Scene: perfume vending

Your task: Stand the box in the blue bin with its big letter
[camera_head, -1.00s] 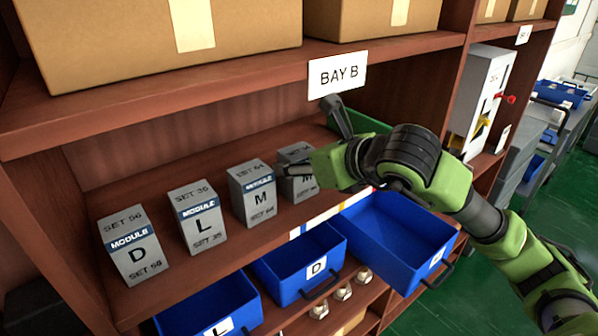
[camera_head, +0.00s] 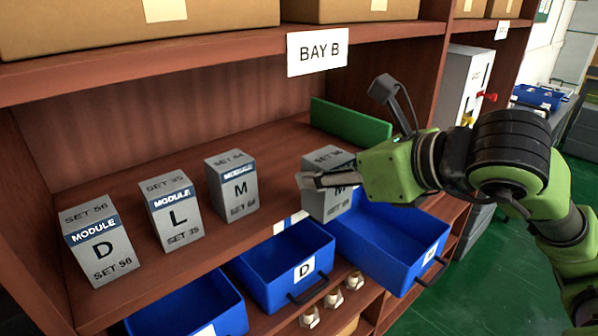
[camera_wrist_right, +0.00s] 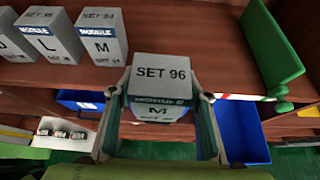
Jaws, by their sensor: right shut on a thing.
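My right gripper (camera_head: 318,181) is shut on a grey box (camera_head: 325,202) marked M, held roughly upright in front of the shelf edge, over the back left of the right blue bin. In the right wrist view the held box (camera_wrist_right: 160,80) shows "SET 96" on top, between both fingers of the gripper (camera_wrist_right: 163,98). The right blue bin (camera_head: 385,245) is pulled out and looks empty; its label letter is too small to read surely. The middle blue bin (camera_head: 285,265) is labelled D. A left blue bin (camera_head: 190,310) is cut off below. My left gripper is not in view.
Three grey boxes marked D (camera_head: 100,240), L (camera_head: 172,207) and M (camera_head: 232,186) stand on the shelf. A green panel (camera_head: 350,123) stands at the shelf's right. Several pale nuts (camera_head: 333,299) lie below. The BAY B shelf board (camera_head: 230,55) runs overhead.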

